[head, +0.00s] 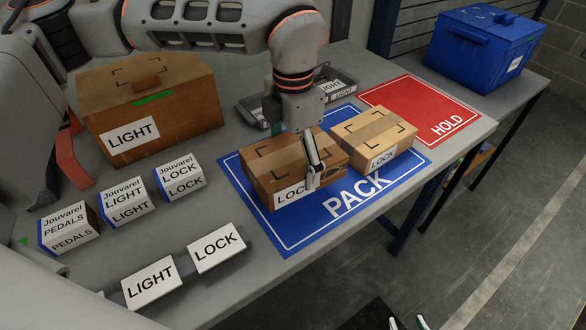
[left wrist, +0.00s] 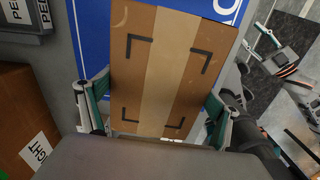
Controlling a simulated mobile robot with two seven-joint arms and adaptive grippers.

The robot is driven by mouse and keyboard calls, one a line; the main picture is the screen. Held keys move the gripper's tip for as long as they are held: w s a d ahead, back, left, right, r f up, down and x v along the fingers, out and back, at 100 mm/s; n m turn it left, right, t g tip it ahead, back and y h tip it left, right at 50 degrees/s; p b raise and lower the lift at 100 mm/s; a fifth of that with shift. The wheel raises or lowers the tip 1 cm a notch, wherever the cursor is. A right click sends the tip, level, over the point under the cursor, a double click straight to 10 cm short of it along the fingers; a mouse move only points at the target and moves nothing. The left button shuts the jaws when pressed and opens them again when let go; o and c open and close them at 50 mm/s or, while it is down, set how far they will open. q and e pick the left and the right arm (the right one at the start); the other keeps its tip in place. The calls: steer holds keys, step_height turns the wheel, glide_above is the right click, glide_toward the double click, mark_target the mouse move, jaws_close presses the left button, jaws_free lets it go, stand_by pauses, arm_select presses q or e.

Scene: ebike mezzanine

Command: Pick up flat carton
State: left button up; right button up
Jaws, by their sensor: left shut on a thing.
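A brown carton with a tape strip and a LOCK label (head: 270,175) stands on the blue PACK mat (head: 345,207). My left gripper (head: 300,165) reaches down over it from above, shut on it. In the left wrist view the carton (left wrist: 165,70) lies between the two fingers (left wrist: 155,110), one at each side. A second, similar, lower-looking carton with a LOCK label (head: 375,138) sits just right of it on the mat, not held. My right gripper (head: 407,322) shows only its fingertips at the bottom edge of the head view, apart and empty.
A large LIGHT box (head: 180,110) stands at the left. Small Jouvarel boxes (head: 126,202) and LIGHT and LOCK label blocks (head: 216,248) line the near side. A grey tray (head: 325,85) is behind the arm. A red HOLD mat (head: 420,108) is clear; a blue bin (head: 480,50) is beyond.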

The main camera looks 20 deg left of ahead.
mark_target(294, 152)
arm_select(q)
step_height(294, 152, up, 16)
steer(key=shift+f+p, duration=0.25)
steer(key=shift+p, duration=0.1)
steer(key=shift+d, duration=0.1)
